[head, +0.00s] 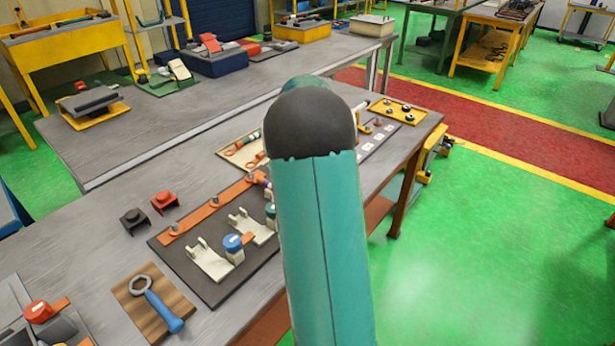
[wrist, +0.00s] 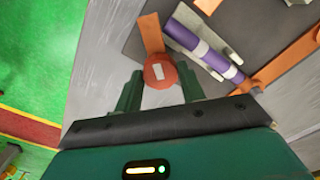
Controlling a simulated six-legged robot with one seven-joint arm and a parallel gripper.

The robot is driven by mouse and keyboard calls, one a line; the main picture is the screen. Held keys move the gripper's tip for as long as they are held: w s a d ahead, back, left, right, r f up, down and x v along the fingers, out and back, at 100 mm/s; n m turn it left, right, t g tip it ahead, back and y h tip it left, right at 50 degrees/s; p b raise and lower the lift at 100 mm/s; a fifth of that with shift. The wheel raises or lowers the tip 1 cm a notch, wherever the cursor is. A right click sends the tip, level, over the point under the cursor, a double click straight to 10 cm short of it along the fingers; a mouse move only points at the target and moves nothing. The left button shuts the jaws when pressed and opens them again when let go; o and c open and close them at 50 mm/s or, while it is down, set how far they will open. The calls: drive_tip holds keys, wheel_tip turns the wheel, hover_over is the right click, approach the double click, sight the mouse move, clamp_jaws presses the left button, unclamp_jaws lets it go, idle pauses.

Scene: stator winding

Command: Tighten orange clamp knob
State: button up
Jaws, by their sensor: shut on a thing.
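The round orange clamp knob (wrist: 158,74), with a white mark on its top, shows in the wrist view at the end of an orange strip (wrist: 151,33). My gripper (wrist: 160,84) has one dark green finger on each side of it and is shut on it. A purple cylinder with white bands (wrist: 213,50) lies just right of the knob on a dark mat. In the head view my teal arm hides the gripper and this knob. The dark mat (head: 190,270) holds an orange bar (head: 207,216), a blue knob (head: 233,242) and pale brackets.
Black and red blocks (head: 164,201) stand behind the mat. Bare grey bench (head: 80,255) lies left of the mat.

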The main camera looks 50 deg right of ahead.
drive_tip(key=m, duration=0.4)
drive_tip(key=shift+w+r+m, duration=0.1)
drive_tip(key=shift+r+m, duration=0.1)
drive_tip(key=shift+m, duration=1.8)
drive_tip(key=o, duration=1)
drive_tip(key=shift+f, duration=0.1)
drive_tip(key=shift+c, duration=0.2)
wheel_tip(320, 180, up, 14)
